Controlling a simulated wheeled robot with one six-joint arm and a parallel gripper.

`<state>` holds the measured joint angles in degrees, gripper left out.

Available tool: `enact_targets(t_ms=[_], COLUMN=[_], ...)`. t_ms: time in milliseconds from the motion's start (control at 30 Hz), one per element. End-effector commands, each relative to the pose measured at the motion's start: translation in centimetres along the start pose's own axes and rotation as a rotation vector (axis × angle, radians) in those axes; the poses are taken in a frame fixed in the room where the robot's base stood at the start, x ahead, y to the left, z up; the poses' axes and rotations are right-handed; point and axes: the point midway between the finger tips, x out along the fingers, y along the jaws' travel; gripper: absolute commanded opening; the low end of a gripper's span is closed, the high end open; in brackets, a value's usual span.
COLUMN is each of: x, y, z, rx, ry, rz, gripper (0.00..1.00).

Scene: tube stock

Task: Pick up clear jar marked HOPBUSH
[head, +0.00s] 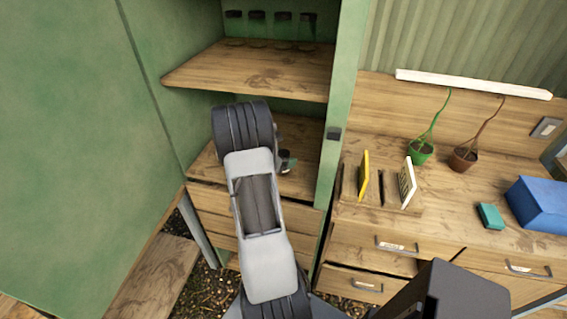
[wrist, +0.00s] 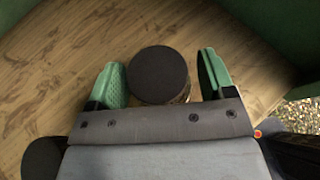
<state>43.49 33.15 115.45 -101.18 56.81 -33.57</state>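A jar with a round dark lid (wrist: 158,74) stands on the wooden shelf in the wrist view, seen from above. A little of its side shows below the lid; no label can be read, so I cannot tell whether it is the HOPBUSH jar. My gripper (wrist: 160,62) is open, with one green finger on each side of the jar. The left finger is very close to the lid; a gap shows at the right finger. In the head view my arm hides most of the lower shelf, and only a small part of my gripper (head: 287,161) shows.
Several clear jars with dark lids (head: 257,15) stand on the upper shelf (head: 245,75). Another dark round shape (wrist: 42,159) is at the lower left in the wrist view. The green cabinet wall (wrist: 275,25) is close on the right. Potted plants (head: 420,152) stand on the right-hand counter.

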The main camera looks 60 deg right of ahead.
Motion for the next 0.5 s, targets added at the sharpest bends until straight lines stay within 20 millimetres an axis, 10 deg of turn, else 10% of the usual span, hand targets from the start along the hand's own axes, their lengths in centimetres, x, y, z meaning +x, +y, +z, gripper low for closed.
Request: enact_targets(t_ms=[500], x=[-0.04], y=[0.01], z=[0.04], rx=[0.0], ry=[-0.001], rz=[0.0], gripper=[0.29])
